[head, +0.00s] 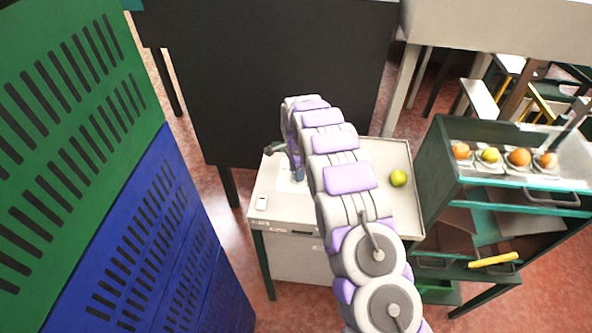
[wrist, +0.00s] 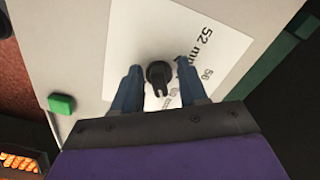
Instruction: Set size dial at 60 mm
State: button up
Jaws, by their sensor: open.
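The size dial (wrist: 159,74) is a black knob with a pointer, on a white label card (wrist: 228,42) in the wrist view. The card reads "52 mm" and "56", with further print partly hidden by my gripper. The dial's pointer faces toward my gripper's palm. My gripper (wrist: 158,80) is open, with one blue-grey finger on each side of the dial; whether they touch it I cannot tell. In the head view my gripper (head: 298,172) is over the left part of the pale sorting table (head: 282,212), and my arm hides the dial.
A green button (wrist: 61,104) sits left of the dial. A yellow-green fruit (head: 398,178) lies on the table's right side. A cart (head: 440,150) with several fruits in cups stands at right. Green and blue crates (head: 130,190) stand at left, and a black panel (head: 270,70) behind.

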jog(key=shift+d+r, duration=0.1)
jog(key=shift+r, duration=0.05)
notch_tip(320, 180, up, 17)
dwell(0.5)
jog(key=shift+a, duration=0.2)
jog(key=shift+d, duration=0.1)
